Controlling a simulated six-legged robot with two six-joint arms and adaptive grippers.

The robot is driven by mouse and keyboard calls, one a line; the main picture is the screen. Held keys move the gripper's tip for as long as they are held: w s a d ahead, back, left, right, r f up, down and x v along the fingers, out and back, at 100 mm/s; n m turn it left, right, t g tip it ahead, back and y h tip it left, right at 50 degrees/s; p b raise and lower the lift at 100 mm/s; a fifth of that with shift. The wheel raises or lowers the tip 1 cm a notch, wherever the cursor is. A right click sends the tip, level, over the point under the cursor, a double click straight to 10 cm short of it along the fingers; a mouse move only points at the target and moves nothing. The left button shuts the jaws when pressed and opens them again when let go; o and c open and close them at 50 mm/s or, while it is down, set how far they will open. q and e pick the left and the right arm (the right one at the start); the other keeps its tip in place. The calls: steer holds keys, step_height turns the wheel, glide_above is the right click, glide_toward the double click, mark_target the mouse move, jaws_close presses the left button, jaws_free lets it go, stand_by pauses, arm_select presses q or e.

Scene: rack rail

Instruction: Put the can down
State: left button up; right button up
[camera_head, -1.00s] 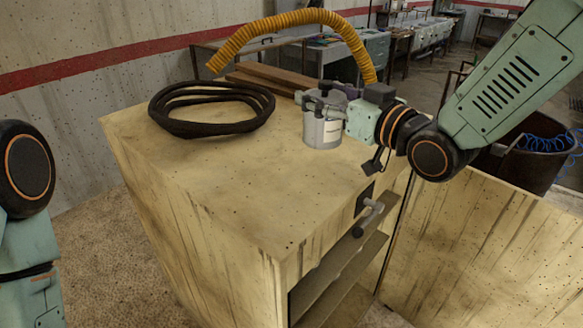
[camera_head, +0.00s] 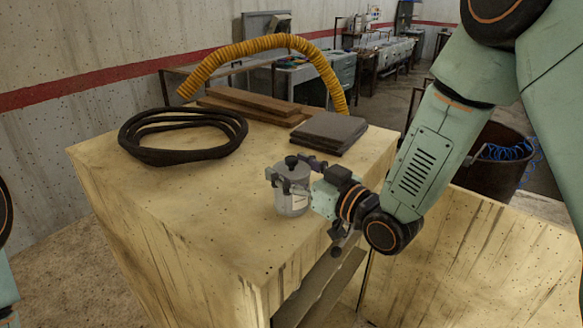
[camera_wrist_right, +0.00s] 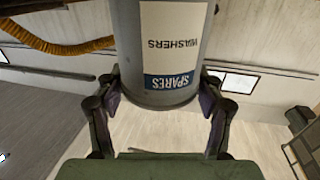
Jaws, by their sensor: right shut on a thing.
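My right gripper (camera_head: 290,177) is shut around the can's upper part, coming from the right. In the right wrist view the can (camera_wrist_right: 128,45) fills the middle between the fingers, with a label reading WASHERS and SPARES, upside down in the picture. Only part of my left arm shows at the left edge; its gripper is out of view.
A black hose coil (camera_head: 183,155) lies at the back left. Brown planks (camera_head: 250,106), a yellow ribbed hose (camera_head: 262,46) and a stack of dark plates (camera_head: 328,130) are behind the can. The front left of the top is bare.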

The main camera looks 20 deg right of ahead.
steer(key=shift+d, duration=0.25)
steer(key=shift+d+f, duration=0.1)
steer(key=shift+f, duration=0.05)
steer(key=o, duration=1.7)
steer(key=shift+a, duration=0.3)
steer(key=shift+d, duration=0.1)
steer(key=shift+d, duration=0.15)
